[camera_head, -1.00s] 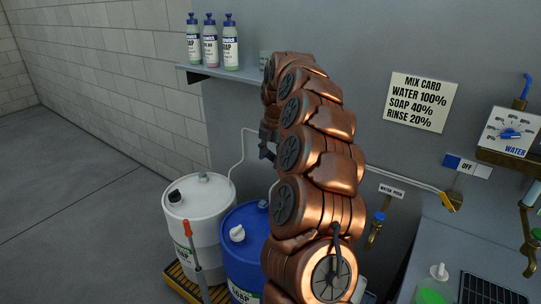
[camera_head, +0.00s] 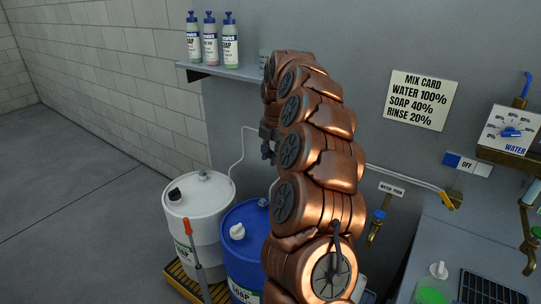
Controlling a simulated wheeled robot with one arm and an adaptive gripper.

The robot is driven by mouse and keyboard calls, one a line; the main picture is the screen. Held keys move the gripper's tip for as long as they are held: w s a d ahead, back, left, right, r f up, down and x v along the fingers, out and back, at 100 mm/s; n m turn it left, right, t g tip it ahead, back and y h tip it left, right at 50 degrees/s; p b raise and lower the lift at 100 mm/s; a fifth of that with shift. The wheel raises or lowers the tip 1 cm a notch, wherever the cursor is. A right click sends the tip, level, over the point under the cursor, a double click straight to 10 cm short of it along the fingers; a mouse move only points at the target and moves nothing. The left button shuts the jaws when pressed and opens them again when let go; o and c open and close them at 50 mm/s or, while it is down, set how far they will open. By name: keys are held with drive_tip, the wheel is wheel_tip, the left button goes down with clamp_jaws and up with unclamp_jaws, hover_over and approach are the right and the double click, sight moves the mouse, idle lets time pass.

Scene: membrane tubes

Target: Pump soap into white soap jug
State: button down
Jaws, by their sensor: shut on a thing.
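A white drum (camera_head: 192,215) stands at the lower left, with a dark cap and a pale fitting on its lid. A blue drum (camera_head: 240,262) with a white cap and a soap label stands beside it. A rod with an orange grip (camera_head: 187,226) leans in front of the white drum. My copper arm rises through the middle. The dark part of my gripper (camera_head: 268,143) shows at its left edge, above the blue drum. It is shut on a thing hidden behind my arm. A white piece (camera_head: 359,288) shows beside the arm's base; I cannot tell whether it is the jug.
Several soap bottles (camera_head: 211,40) stand on a wall shelf (camera_head: 212,72). A white hose (camera_head: 242,150) runs by the wall. A brass tap (camera_head: 375,227), a water dial (camera_head: 510,132) and a container of green liquid (camera_head: 432,292) are at right. Left floor is clear.

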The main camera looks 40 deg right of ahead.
drive_tip(key=shift+a+f+b, duration=0.1)
drive_tip(key=shift+f+b, duration=0.1)
drive_tip(key=shift+b, duration=0.1)
drive_tip(key=s+a+f+t+h+b, duration=0.1)
drive_tip(key=a+f+h+b, duration=0.2)
drive_tip(key=f+b, duration=0.4)
drive_tip(key=s+a+f+t+h+b, duration=0.1)
drive_tip(key=a+f+t+h+b, duration=0.1)
drive_tip(key=f+h+b, duration=0.3)
drive_tip(key=shift+s+a+f+n+b, duration=0.25)
drive_tip(key=shift+a+f+b, duration=0.4)
drive_tip(key=shift+f+b, duration=1.55)
drive_tip(key=shift+w+r+h+b, duration=0.15)
drive_tip(key=shift+r+h+b, duration=0.15)
drive_tip(key=shift+r+b, duration=0.35)
drive_tip(key=c, duration=0.9)
unclamp_jaws()
